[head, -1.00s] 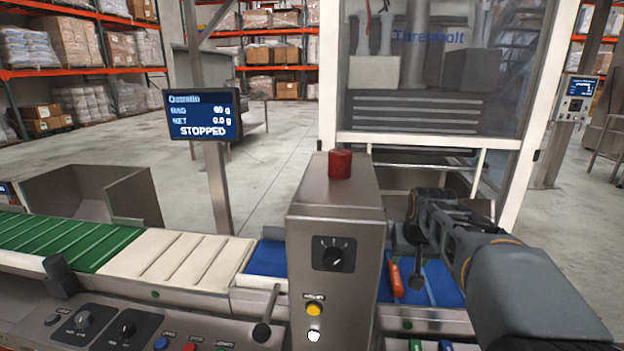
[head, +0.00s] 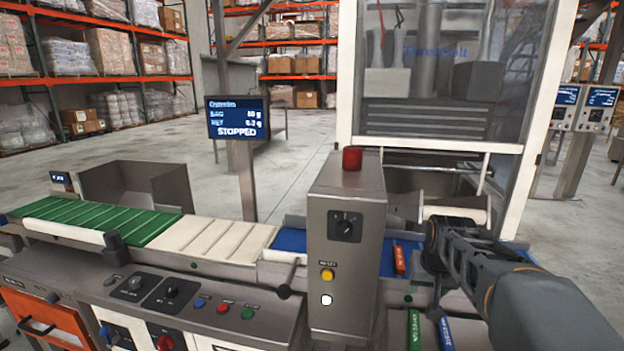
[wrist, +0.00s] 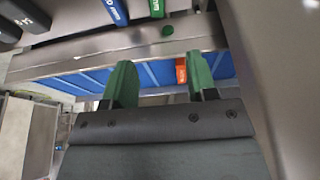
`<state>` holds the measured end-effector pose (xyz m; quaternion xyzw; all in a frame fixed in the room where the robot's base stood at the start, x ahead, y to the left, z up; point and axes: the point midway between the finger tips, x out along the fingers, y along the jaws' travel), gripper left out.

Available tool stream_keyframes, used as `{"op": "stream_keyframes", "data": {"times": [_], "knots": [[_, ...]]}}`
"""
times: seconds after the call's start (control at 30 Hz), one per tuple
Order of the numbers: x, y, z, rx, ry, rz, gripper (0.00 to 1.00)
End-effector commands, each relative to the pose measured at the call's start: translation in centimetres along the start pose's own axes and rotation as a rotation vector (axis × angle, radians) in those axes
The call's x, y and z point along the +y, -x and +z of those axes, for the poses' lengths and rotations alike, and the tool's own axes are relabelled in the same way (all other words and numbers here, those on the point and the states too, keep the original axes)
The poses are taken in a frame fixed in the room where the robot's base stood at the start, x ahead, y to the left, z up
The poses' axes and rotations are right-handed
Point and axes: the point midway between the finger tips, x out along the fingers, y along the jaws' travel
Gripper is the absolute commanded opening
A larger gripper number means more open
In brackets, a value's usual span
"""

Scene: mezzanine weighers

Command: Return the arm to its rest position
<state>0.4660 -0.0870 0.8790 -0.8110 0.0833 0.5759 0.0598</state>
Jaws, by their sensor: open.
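My gripper shows in the wrist view (wrist: 163,80) with its two green fingers well apart and nothing held between them. In the head view my arm reaches in from the lower right, its end over the right part of the blue belt (head: 291,240); the fingertips are hard to make out there. A red-orange stick-like piece (head: 400,259) lies on the belt just left of my arm. It also shows in the wrist view (wrist: 181,70), beyond the fingers and apart from them.
A steel control post (head: 345,220) with a red cap stands close left of my arm. The caged machine (head: 440,147) rises behind. Green (head: 414,330) and blue (head: 445,333) pieces lie in front. A display (head: 238,118) reads STOPPED. Open floor lies behind.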

Motion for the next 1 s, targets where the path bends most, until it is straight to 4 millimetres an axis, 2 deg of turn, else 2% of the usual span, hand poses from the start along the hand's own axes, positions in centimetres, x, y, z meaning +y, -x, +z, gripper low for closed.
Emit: {"op": "stream_keyframes", "data": {"times": [0.17, 0.37, 0.53, 0.7, 0.83, 1.0], "knots": [[-0.6, 1.4, 2.5, -0.033, 0.012, -0.005, 0.53], [-1.9, 4.5, 5.7, -0.063, 0.046, -0.016, 0.53], [-3.0, 8.2, 8.5, -0.079, 0.085, -0.028, 0.53], [-4.2, 13.4, 11.2, -0.08, 0.137, -0.045, 0.53], [-4.8, 16.3, 12.3, -0.066, 0.17, -0.056, 0.53], [-5.3, 18.9, 12.0, -0.032, 0.195, -0.068, 0.53]]}}
